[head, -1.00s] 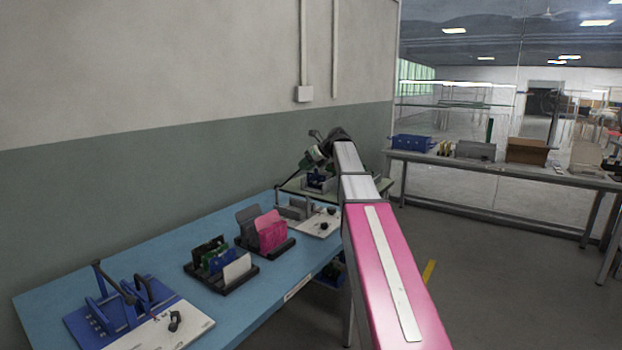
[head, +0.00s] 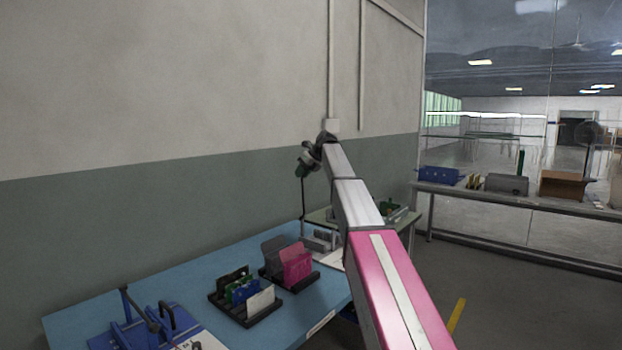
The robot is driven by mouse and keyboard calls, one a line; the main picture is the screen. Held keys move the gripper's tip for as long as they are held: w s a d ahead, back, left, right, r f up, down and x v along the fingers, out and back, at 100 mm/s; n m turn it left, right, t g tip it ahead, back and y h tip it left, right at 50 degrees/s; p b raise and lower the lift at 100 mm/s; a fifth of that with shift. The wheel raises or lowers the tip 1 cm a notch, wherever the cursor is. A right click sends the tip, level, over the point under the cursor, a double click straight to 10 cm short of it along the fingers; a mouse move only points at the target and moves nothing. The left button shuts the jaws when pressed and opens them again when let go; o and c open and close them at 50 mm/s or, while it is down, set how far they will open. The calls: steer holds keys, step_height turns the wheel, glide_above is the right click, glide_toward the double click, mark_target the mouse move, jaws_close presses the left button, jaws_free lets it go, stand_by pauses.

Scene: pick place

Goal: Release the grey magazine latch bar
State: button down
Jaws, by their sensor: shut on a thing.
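A grey fixture (head: 322,240) stands on a white plate at the far end of the blue table, partly behind my arm. A thin dark grey bar, which I take to be the latch bar (head: 303,203), stands nearly upright at its left side. My gripper (head: 304,172) is at the bar's upper end, above the fixture, and looks shut on it. The fingers are small and dark here, so the exact contact is hard to see.
On the blue table (head: 190,268) are a black rack (head: 290,285) with grey and pink plates, another rack (head: 240,312) with green, blue and white plates, and a blue fixture (head: 130,330) with a lever. The wall is close on the left.

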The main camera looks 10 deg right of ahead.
steer(key=shift+g+h, duration=0.5)
steer(key=shift+h, duration=0.1)
steer(key=shift+w+a+f, duration=0.2)
steer(key=shift+w+a, duration=1.25)
steer(key=shift+a, duration=0.1)
steer(key=c, duration=0.9)
jaws_free()
steer(key=shift+a+f, duration=0.1)
steer(key=shift+a, duration=0.05)
steer(key=shift+c, duration=0.2)
steer(key=v, duration=1.1)
steer(key=shift+w, duration=0.15)
